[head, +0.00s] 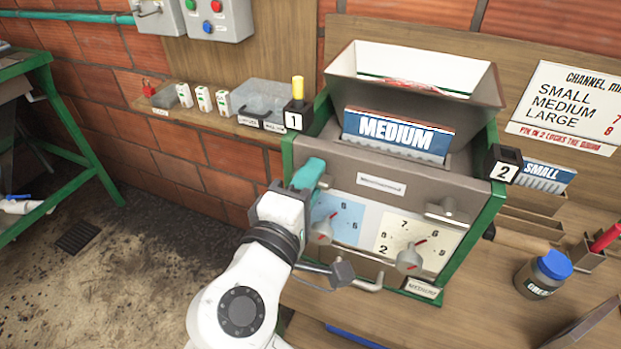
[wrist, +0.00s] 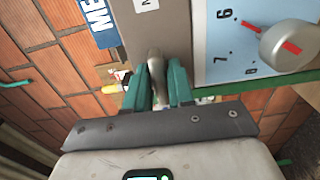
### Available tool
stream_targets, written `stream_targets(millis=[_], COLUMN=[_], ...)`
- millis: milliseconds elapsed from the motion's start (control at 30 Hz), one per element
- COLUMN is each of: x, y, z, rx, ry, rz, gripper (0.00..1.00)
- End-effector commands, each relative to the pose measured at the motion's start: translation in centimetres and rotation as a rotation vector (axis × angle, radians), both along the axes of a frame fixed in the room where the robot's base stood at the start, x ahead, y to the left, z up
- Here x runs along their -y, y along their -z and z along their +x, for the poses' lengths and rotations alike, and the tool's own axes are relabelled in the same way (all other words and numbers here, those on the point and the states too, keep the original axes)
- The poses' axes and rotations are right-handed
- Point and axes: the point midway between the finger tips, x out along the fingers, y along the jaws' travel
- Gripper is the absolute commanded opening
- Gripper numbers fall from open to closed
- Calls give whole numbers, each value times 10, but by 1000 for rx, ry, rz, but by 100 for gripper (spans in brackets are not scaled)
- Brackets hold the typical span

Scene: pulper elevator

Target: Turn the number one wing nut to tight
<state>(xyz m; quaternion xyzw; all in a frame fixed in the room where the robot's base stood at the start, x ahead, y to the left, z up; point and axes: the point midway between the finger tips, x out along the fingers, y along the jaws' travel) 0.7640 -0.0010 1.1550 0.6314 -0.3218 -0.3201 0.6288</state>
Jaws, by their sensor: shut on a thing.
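The grey pulper (head: 380,160) stands on the bench with a blue MEDIUM plate (head: 400,134) in its front. My gripper (head: 309,173) reaches the upper left of the machine's front face. In the wrist view, the teal fingers of my gripper (wrist: 158,84) are shut on the grey number one wing nut (wrist: 156,66), one finger on each side. The fingers mostly hide this nut in the head view, so its exact angle is hard to tell. A second grey wing nut (head: 446,208) sits at the right of the front face, apart from my gripper.
Below are two dials, the left one (head: 320,231) on a blue scale and the right one (head: 409,259) on a cream scale. A block marked 1 (head: 294,120) holds a yellow pin (head: 298,88). A block marked 2 (head: 503,164) and a blue-lidded jar (head: 545,274) are right.

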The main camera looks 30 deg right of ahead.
Motion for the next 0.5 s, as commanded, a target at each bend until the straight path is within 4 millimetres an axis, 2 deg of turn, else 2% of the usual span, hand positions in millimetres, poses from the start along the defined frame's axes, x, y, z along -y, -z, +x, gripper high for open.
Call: stream_targets(millis=[267,500], x=[0,0], y=[1,4], z=[0,0], rx=[11,87], ry=[0,-1], rz=[9,64], gripper=[0,0])
